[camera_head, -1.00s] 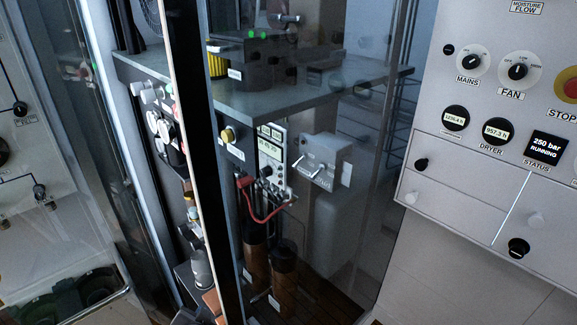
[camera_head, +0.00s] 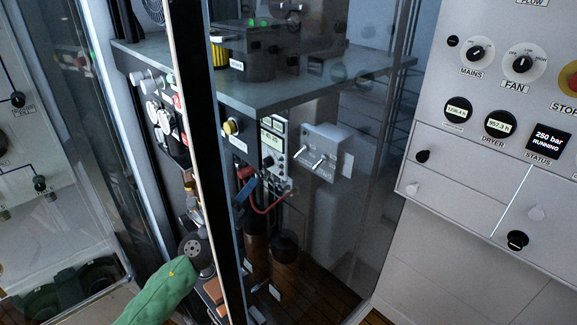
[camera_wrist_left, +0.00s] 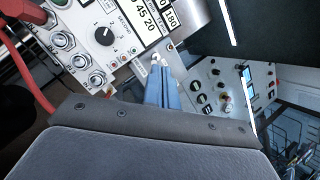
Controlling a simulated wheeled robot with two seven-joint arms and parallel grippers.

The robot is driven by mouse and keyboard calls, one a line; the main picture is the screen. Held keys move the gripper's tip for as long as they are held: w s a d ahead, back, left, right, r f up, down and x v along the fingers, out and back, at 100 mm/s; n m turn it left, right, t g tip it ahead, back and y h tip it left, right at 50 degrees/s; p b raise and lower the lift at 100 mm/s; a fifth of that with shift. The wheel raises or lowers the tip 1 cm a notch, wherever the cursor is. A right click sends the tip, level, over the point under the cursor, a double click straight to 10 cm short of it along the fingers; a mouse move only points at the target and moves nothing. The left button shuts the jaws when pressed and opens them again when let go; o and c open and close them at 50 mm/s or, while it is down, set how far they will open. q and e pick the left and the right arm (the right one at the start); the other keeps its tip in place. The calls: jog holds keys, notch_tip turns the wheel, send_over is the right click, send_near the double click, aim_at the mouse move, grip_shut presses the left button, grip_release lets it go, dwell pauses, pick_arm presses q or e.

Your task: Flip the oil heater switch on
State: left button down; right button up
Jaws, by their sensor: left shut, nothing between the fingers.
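A grey switch box (camera_head: 322,150) with two light toggle levers (camera_head: 308,158) sits behind the glass in the head view. Its labels are too small to read, so I cannot tell which lever is the oil heater switch. My left gripper shows as blue fingers (camera_head: 248,190) left of and below the box, partly hidden by the dark door frame. In the left wrist view the blue fingers (camera_wrist_left: 163,88) are shut and empty. Their tips are close to a small pale fitting (camera_wrist_left: 156,60) beside the white instrument; contact is unclear. My right gripper is out of view.
A white instrument (camera_head: 273,150) with a dial, sockets and a red cable (camera_head: 268,208) stands left of the box. A grey shelf (camera_head: 300,88) lies above. The dark door frame (camera_head: 205,150) is close to my arm. A control panel (camera_head: 490,110) stands at right.

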pick_arm(q)
jog(key=shift+w+d+f+m+g+h, duration=0.15)
jog(key=shift+w+d+m+g+h, duration=0.3)
jog(key=shift+m+g, duration=0.8)
jog(key=shift+w+d+f+m+g+h, duration=0.25)
jog(key=shift+w+d+m+g, duration=0.35)
jog(key=shift+m, duration=1.2)
jog(key=shift+w+d+f+m+g+h, duration=0.1)
jog(key=shift+w+d+m+g+h, duration=0.25)
jog(key=shift+m+g, duration=0.95)
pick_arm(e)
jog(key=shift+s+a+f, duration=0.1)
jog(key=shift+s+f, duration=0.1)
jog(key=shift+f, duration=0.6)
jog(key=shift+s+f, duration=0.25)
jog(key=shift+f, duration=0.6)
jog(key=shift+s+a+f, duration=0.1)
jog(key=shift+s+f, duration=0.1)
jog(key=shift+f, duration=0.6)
pick_arm(q)
jog(key=shift+m+t, duration=0.25)
